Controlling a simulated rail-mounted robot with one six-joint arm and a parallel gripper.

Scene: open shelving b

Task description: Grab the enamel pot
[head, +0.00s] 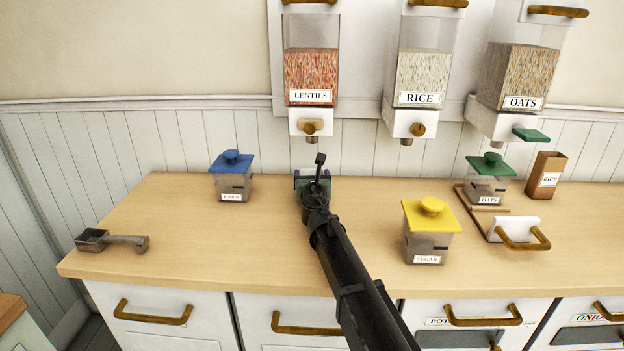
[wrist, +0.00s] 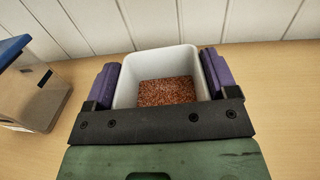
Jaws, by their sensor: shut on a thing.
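The enamel pot (wrist: 158,63) is a white, square-cornered vessel in the wrist view, with reddish-brown lentils (wrist: 168,91) in its bottom. My gripper (wrist: 162,82) is shut on it, with one purple finger against its left side and one against its right side. The pot appears upright. In the head view my gripper (head: 313,181) is at the back of the wooden counter, below the lentils dispenser, and my arm hides the pot. Whether the pot touches the counter cannot be told.
A blue-lidded flour canister (head: 231,178) stands left of my gripper. A yellow-lidded sugar canister (head: 429,232) stands to the right. The lentils dispenser (head: 311,78) hangs above. A metal scoop (head: 92,240) lies at the left. The counter (head: 190,262) is bare at front left.

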